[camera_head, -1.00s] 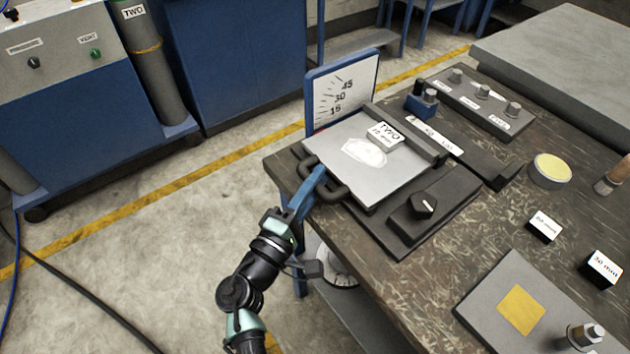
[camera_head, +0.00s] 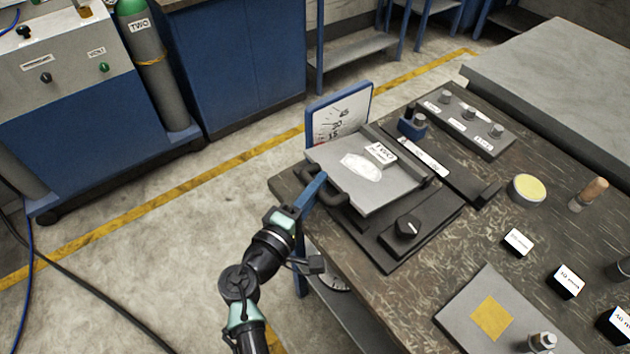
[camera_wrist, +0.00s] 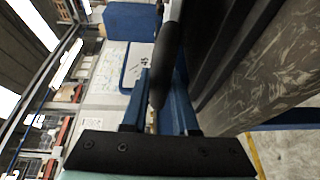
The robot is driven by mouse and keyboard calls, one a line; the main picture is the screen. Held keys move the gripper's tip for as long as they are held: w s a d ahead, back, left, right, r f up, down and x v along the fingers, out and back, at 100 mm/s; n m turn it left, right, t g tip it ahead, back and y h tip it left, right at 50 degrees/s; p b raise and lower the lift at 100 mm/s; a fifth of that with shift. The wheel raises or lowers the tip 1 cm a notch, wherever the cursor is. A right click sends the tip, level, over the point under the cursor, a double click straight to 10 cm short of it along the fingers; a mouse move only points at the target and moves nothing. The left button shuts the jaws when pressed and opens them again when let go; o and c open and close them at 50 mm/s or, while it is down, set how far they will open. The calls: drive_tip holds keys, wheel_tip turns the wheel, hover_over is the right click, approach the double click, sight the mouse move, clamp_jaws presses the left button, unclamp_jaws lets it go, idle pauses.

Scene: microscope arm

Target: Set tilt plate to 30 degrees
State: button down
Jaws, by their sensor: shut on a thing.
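The grey tilt plate (camera_head: 386,197) stands at the left end of the bench, its handle side lifted above the dark base (camera_head: 398,257). The white angle scale (camera_head: 340,113) in a blue frame stands behind it; its lower part is hidden by the plate and its numbers are hard to read, so I cannot tell the angle. My gripper (camera_head: 318,187) has its blue fingers shut on the plate's dark handle (camera_head: 335,198). In the wrist view, the handle (camera_wrist: 163,62) lies between the two fingers (camera_wrist: 160,100), with the scale beyond.
A black knob (camera_head: 407,228) sits on the base beside the plate. A yellow dish (camera_head: 528,188) and labelled blocks stand to the right.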

wheel_tip(320, 180, up, 7)
drive_tip(key=w+d+g+p, duration=0.1)
drive_tip(key=d+p, duration=0.1)
drive_tip(key=p, duration=0.5)
drive_tip(key=shift+w+m+y, duration=0.3)
drive_tip(key=shift+y, duration=0.1)
drive_tip(key=shift+r, duration=0.1)
drive_tip(key=c, duration=1)
unclamp_jaws()
drive_tip(key=shift+o, duration=0.2)
drive_tip(key=b+v, duration=0.1)
drive_tip(key=v, duration=1.2)
drive_tip(key=shift+w+r, duration=0.1)
